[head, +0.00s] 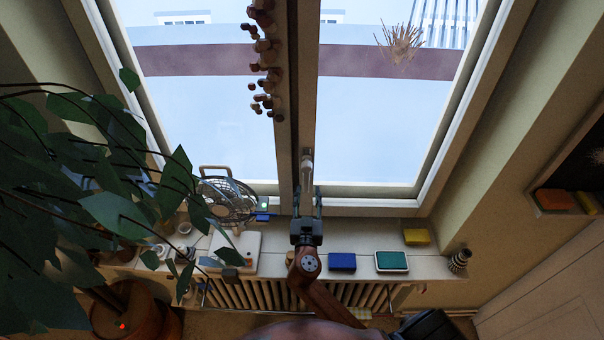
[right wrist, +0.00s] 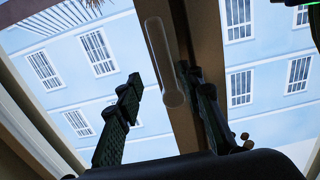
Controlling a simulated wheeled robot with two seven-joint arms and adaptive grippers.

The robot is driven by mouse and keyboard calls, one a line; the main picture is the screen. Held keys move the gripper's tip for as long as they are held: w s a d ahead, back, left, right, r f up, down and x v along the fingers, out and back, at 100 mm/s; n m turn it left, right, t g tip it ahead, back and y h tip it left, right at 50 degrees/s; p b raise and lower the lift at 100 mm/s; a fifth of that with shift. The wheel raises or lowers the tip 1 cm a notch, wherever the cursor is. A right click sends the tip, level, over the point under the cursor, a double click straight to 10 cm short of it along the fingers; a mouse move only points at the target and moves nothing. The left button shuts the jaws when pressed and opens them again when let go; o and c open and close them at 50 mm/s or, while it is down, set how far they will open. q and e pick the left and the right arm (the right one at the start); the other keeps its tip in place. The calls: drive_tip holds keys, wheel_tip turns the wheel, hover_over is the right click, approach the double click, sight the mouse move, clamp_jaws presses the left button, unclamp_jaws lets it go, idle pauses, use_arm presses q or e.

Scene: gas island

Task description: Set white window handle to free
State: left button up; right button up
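The white window handle (head: 307,168) is on the window's central frame and looks roughly vertical in the head view. In the right wrist view the handle (right wrist: 163,62) is a pale bar on the brown frame, its rounded end toward me. My right gripper (head: 307,192) is just below the handle in the head view. In the right wrist view the right gripper (right wrist: 160,78) is open, with one dark finger on each side of the handle's near end. I see a gap on the left finger's side; contact on the right side is unclear. My left gripper is not in view.
A wire fan (head: 228,197) stands left of my right gripper on the sill. A wooden hanging string (head: 264,50) is beside the central frame. Blue (head: 342,262), green (head: 391,262) and yellow (head: 416,236) items lie on the right. A leafy plant (head: 110,210) fills the left.

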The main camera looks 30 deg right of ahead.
sight(306, 181)
drive_tip(key=x, duration=0.1)
drive_tip(key=p+x, duration=0.1)
drive_tip(key=x, duration=0.3)
drive_tip(key=shift+w+a+r+p, duration=0.1)
drive_tip(key=shift+w+a+p, duration=0.2)
drive_tip(key=shift+w+p, duration=0.15)
drive_tip(key=shift+w+d, duration=0.2)
drive_tip(key=shift+w, duration=0.1)
drive_tip(key=shift+w+d, duration=0.2)
drive_tip(key=shift+w, duration=0.05)
drive_tip(key=shift+s, duration=0.1)
drive_tip(key=c, duration=0.7)
clamp_jaws()
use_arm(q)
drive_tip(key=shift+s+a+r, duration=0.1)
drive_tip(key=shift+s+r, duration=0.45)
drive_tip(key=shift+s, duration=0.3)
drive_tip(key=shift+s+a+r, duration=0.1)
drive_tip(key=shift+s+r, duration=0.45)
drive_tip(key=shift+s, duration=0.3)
